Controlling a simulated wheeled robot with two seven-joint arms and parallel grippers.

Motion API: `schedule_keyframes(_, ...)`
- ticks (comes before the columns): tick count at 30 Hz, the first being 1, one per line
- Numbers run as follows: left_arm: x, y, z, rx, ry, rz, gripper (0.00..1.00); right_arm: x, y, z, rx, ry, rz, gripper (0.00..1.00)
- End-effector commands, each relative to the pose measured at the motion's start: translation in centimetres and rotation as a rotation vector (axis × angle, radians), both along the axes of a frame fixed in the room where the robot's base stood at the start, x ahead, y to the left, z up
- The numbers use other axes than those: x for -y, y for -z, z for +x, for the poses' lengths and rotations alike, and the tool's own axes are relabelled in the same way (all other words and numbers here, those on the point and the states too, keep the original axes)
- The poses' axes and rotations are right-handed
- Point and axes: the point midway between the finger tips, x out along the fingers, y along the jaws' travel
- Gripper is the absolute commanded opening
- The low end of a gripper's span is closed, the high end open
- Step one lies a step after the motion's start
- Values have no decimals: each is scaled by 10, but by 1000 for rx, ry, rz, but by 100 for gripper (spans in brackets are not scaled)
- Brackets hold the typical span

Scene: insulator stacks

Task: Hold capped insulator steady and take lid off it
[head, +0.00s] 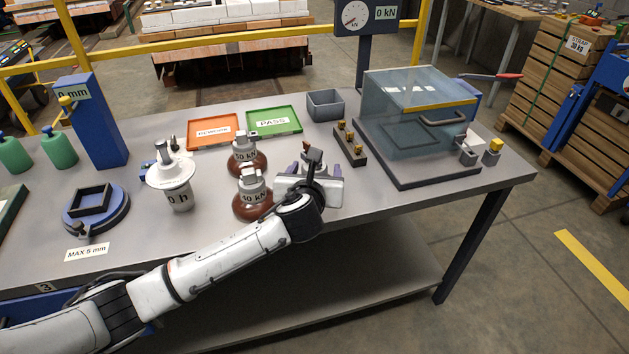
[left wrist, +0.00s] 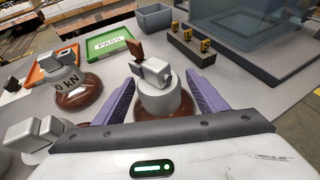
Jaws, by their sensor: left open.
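A brown insulator (left wrist: 184,108) with a pale grey metal cap (left wrist: 158,98) stands between the two purple fingers of my left gripper (left wrist: 160,82). My right gripper is not in view.
Two brown insulators with kN labels (head: 252,200) (head: 246,160) stand just left of the gripper.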

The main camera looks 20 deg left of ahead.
Motion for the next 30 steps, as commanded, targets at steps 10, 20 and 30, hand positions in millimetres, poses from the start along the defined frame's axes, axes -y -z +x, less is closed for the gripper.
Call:
schedule_keyframes(10,-6,13,27,-1,1,-1,66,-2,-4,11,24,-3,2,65)
schedule_keyframes(20,-6,13,26,0,1,-1,35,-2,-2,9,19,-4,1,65)
schedule_keyframes(30,-6,8,28,8,2,-1,0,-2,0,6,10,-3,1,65)
